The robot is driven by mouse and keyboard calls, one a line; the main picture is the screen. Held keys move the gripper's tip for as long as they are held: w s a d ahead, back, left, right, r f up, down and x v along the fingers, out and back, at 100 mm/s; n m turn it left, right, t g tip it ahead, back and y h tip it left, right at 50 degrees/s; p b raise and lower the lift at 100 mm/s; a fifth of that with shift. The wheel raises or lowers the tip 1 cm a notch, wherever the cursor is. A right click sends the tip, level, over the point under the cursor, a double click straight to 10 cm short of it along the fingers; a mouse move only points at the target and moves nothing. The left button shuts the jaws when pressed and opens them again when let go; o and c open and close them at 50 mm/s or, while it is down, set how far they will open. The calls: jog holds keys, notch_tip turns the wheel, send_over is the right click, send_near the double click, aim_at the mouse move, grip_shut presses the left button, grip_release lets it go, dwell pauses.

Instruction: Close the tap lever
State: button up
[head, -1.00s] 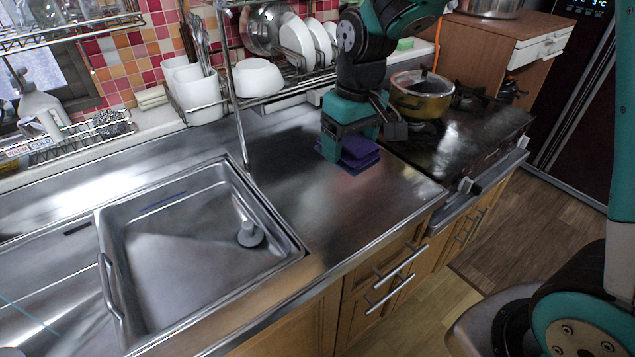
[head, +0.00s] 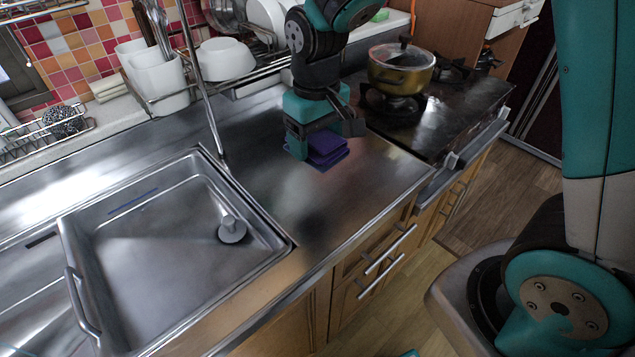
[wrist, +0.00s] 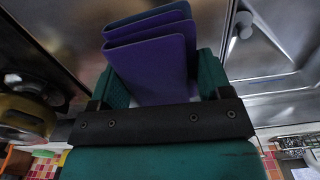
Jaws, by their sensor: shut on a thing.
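No tap lever can be made out in either current view. My gripper (head: 322,138) points down over the steel counter right of the sink. It is shut on a folded purple cloth (head: 328,150), which is at the counter surface. In the wrist view my gripper (wrist: 158,66) has its teal fingers on both sides of the purple cloth (wrist: 152,75). The cloth shows several stacked folds. In the head view the nearer finger and arm hide part of it.
The sink (head: 165,265) with a round knob-like piece (head: 232,230) lies left of the cloth. A thin metal post (head: 203,95) stands at its back corner. A lidded yellow pot (head: 402,75) sits on the stove at right. White containers (head: 158,82) and a dish rack stand behind.

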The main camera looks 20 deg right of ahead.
aim_at(317, 193)
notch_tip(317, 193, down, 11)
dwell(0.4)
jog(key=shift+f, duration=0.2)
jog(key=o, duration=0.8)
jog(key=shift+f, duration=0.1)
